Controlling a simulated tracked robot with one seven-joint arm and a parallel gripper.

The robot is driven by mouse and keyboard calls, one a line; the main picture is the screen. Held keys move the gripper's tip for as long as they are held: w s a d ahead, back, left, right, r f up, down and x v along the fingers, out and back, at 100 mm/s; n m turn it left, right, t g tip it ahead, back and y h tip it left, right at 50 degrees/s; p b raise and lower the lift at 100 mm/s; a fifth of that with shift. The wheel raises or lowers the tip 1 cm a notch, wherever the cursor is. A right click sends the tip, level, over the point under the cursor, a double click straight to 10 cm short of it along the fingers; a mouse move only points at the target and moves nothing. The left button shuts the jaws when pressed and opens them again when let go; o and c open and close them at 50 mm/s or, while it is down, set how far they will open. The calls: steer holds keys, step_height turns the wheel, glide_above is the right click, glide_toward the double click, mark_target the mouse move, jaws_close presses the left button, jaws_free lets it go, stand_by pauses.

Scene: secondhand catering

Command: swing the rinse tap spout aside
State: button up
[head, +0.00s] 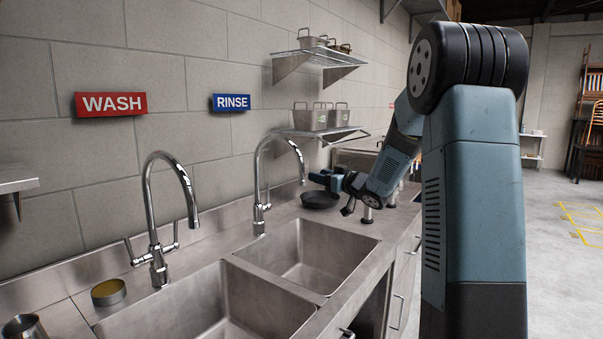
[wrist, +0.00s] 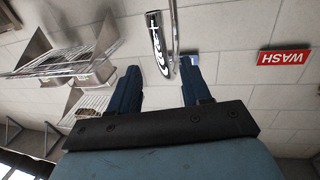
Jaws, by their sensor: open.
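The rinse tap (head: 259,185) is a chrome gooseneck on the sink ledge below the blue RINSE sign (head: 231,102). Its spout (head: 297,156) arcs to the right over the right-hand basin (head: 312,255). My gripper (head: 314,177) is level with the spout's end and just right of it. In the wrist view, which is upside down, the two blue fingers (wrist: 158,75) are spread apart. The chrome spout (wrist: 155,35) shows between and beyond the fingertips. I cannot tell whether a finger touches it.
The wash tap (head: 155,215) stands at the left under the red WASH sign (head: 110,104). A black pan (head: 319,200) sits on the counter below my gripper. A wall shelf (head: 322,132) with metal pans is close behind. A round tin (head: 108,292) is at front left.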

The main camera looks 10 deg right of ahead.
mark_target(302, 171)
steer(key=x, duration=0.9)
steer(key=shift+w+a+f, duration=0.1)
steer(key=shift+w+a, duration=0.05)
steer(key=shift+w, duration=0.1)
jaws_close()
